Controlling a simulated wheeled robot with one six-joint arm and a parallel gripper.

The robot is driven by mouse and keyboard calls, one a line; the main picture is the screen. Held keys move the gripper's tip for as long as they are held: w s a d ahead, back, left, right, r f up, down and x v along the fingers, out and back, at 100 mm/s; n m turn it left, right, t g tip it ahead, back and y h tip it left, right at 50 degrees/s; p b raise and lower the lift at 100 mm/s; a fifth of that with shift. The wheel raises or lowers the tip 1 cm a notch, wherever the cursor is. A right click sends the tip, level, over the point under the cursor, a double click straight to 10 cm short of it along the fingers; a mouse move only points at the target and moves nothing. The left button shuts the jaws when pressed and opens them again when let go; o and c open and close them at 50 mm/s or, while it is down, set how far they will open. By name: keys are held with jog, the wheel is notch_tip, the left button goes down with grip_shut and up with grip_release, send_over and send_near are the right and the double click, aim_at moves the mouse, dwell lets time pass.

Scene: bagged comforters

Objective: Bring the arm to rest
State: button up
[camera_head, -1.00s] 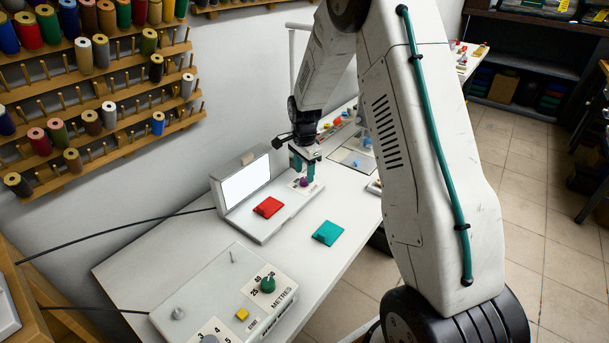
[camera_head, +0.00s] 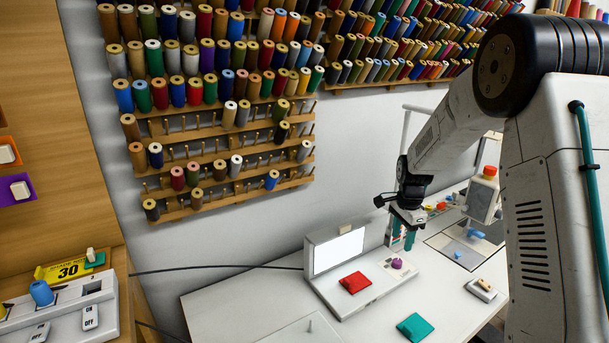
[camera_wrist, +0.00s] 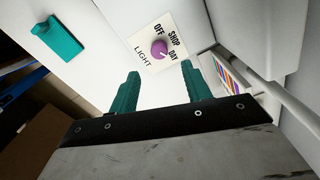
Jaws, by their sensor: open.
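My gripper (camera_head: 402,240) hangs over the white table at the end of my arm, beside the light box with the purple knob. In the wrist view its two teal fingers (camera_wrist: 157,92) stand apart with nothing between them. The purple knob (camera_wrist: 159,48) shows beyond the fingertips, on a plate marked LIGHT, OFF, SHOP and DAY. The knob (camera_head: 397,263) is also in the head view, just below the gripper and apart from it.
The white table (camera_head: 240,305) carries the light box with a lit panel (camera_head: 338,250), a red pad (camera_head: 355,283) and a teal pad (camera_head: 415,327). Thread racks (camera_head: 215,143) line the wall. A switch box (camera_head: 65,315) stands at lower left.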

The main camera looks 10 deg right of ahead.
jog(key=shift+s+n, duration=0.15)
jog(key=shift+n, duration=0.25)
jog(key=s+a+r+n, duration=0.4)
jog(key=s+r+n, duration=0.1)
jog(key=s, duration=0.7)
jog(key=s+a+r+n+t, duration=0.1)
jog(key=s+a+r+n, duration=0.3)
jog(key=s+r, duration=0.4)
jog(key=s+a+r+n, duration=0.5)
jog(key=s+r+n, duration=0.2)
jog(key=s, duration=1.1)
jog(key=shift+s+r, duration=0.15)
jog(key=shift+s, duration=0.05)
